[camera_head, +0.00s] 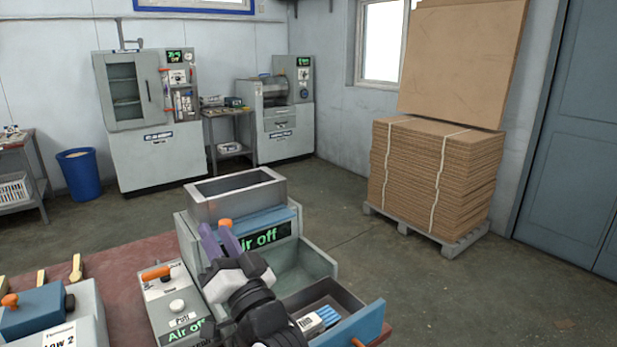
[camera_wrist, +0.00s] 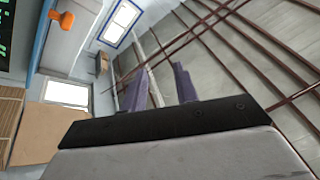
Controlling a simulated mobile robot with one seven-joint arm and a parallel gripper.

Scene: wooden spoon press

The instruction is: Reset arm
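My gripper (camera_head: 216,232) is in front of the grey press machine (camera_head: 313,262), close to its "Air off" display (camera_head: 262,237). Its two purple fingers point up and away from me and stand apart with nothing between them. In the wrist view my gripper (camera_wrist: 160,84) also shows its fingers apart and empty, with ceiling beams behind them. My dark arm hides part of the machine's front. I cannot tell whether the fingers touch the machine.
A control box (camera_head: 174,300) with an orange switch stands left of my arm. A drawer with a blue front (camera_head: 362,326) sticks out at the right. A blue-grey device (camera_head: 38,308) is at the far left.

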